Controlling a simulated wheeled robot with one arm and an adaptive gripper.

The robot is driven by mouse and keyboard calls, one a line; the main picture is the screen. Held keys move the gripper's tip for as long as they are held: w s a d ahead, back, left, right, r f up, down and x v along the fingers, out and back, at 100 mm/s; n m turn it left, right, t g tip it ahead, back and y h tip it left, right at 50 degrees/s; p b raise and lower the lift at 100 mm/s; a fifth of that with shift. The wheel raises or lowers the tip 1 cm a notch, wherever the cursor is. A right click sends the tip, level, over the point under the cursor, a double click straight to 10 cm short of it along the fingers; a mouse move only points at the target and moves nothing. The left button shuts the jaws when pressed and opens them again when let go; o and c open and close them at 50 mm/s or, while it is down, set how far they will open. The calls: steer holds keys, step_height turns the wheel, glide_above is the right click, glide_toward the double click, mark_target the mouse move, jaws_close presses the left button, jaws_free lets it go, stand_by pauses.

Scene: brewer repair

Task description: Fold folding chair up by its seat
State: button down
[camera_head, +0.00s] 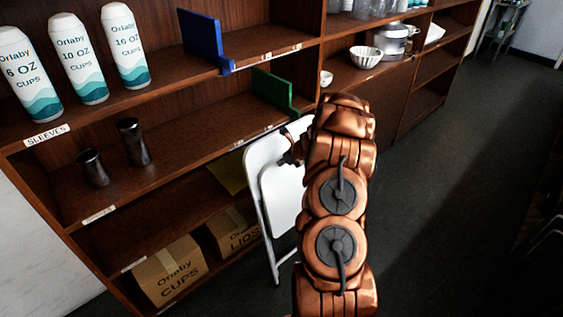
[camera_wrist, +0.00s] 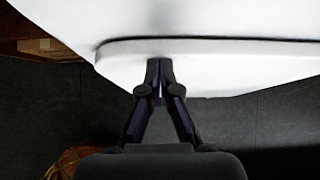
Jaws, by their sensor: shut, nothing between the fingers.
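The white folding chair (camera_head: 282,195) stands against the lower front of the shelf, partly hidden behind my copper arm. Its white seat panel looks steep and close to the frame in the head view. In the wrist view the white seat (camera_wrist: 220,68) fills the top, with a rounded edge running across. My gripper (camera_wrist: 159,66) is shut and empty. Its fingertips overlap the white panel's lower edge in the picture; I cannot tell if they touch it. In the head view the dark gripper (camera_head: 292,155) shows only in part, beside the chair's upper end.
The wooden shelf (camera_head: 190,125) borders the chair on the left. Cup sleeves (camera_head: 75,60), dark tumblers (camera_head: 133,142) and cardboard boxes (camera_head: 170,270) stand on it. A green bookend (camera_head: 272,91) is above the chair. The dark floor (camera_head: 440,210) to the right is open.

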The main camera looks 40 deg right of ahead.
steer(key=s+f+v, duration=0.1)
steer(key=v, duration=1.2)
steer(key=shift+d+b, duration=0.25)
steer(key=shift+b, duration=0.15)
steer(key=w+a+r+n+y, duration=0.1)
steer(key=a+r+n, duration=0.25)
steer(key=a, duration=0.35)
steer(key=a+r+n+y, duration=0.1)
steer(key=a+r+n, duration=0.25)
steer(key=a, duration=0.45)
steer(key=s+a+r+n+g+y, duration=0.1)
steer(key=s+a+r+n+g, duration=0.1)
steer(key=s+a+n, duration=0.45)
steer(key=s+a+r+n+g+y, duration=0.1)
steer(key=a+r+n+g, duration=0.2)
steer(key=a, duration=0.7)
steer(key=s+a+r+n+g, duration=0.1)
steer(key=s+a+n, duration=0.5)
steer(key=s+a, duration=0.1)
steer(key=s+r+n+g+h, duration=0.1)
steer(key=s+n+g+h, duration=0.2)
steer(key=s+n, duration=0.9)
steer(key=s+a+h, duration=0.1)
steer(key=s, duration=0.9)
steer(key=shift+s+r+n+g+h, duration=0.3)
steer(key=shift+s+n+g, duration=0.05)
steer(key=shift+g, duration=0.05)
